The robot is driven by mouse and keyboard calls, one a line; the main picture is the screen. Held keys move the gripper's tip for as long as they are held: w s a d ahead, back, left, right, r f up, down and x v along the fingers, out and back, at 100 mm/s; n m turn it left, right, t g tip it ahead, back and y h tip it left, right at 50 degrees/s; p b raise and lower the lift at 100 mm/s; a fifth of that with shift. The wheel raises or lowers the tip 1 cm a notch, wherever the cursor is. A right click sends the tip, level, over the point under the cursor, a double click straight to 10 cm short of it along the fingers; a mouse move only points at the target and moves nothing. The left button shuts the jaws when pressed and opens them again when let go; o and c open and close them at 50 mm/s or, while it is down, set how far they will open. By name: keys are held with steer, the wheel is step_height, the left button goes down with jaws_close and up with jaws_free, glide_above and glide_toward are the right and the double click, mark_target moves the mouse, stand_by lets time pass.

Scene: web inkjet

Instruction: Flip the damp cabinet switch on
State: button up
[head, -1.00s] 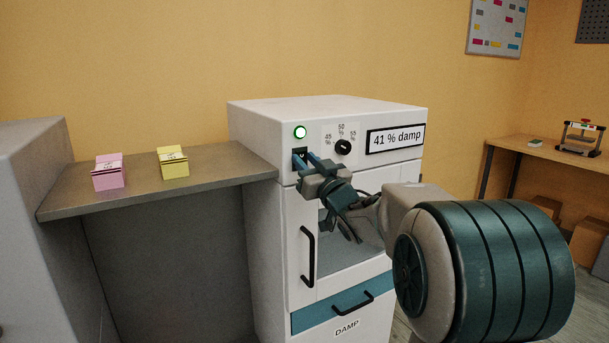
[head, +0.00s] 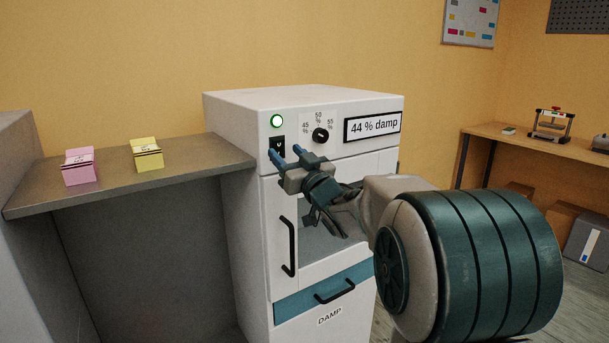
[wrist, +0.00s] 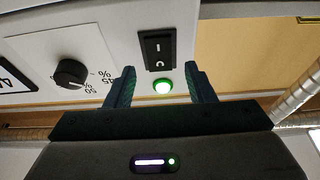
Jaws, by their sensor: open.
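The damp cabinet (head: 300,100) is a white unit with a display reading 44 % damp (head: 373,127). Its black rocker switch (head: 278,146) sits on the front panel, below a lit green lamp (head: 277,121). The switch also shows in the wrist view (wrist: 157,50), with the lit lamp (wrist: 162,86) beside it. My gripper (head: 286,156) is open and empty, just in front of and slightly below the switch in the head view. In the wrist view my gripper (wrist: 160,78) has its two fingers apart, one to each side of the lamp, with the switch beyond the tips.
A black dial (head: 320,135) is right of the switch. The cabinet has a door handle (head: 288,247) and a teal drawer (head: 322,291). A shelf (head: 120,188) at left holds a pink box (head: 80,167) and a yellow box (head: 147,154). A bench (head: 500,140) stands at right.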

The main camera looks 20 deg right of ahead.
steer(key=b+v, duration=0.1)
steer(key=v, duration=1.1)
steer(key=shift+r, duration=0.1)
steer(key=s+f+m+g+h+p, duration=0.5)
steer(key=s+f+g+h+p, duration=0.25)
steer(key=g, duration=0.25)
steer(key=s+a+f+g+p, duration=0.1)
steer(key=s+a+f+g, duration=0.1)
steer(key=s, duration=0.6)
steer(key=s+a+f+n+g+p, duration=0.1)
steer(key=s+a+f+g, duration=0.2)
steer(key=s+g, duration=0.2)
steer(key=s+y, duration=0.1)
steer(key=s, duration=0.2)
steer(key=shift+g+p, duration=0.3)
steer(key=shift+p, duration=0.05)
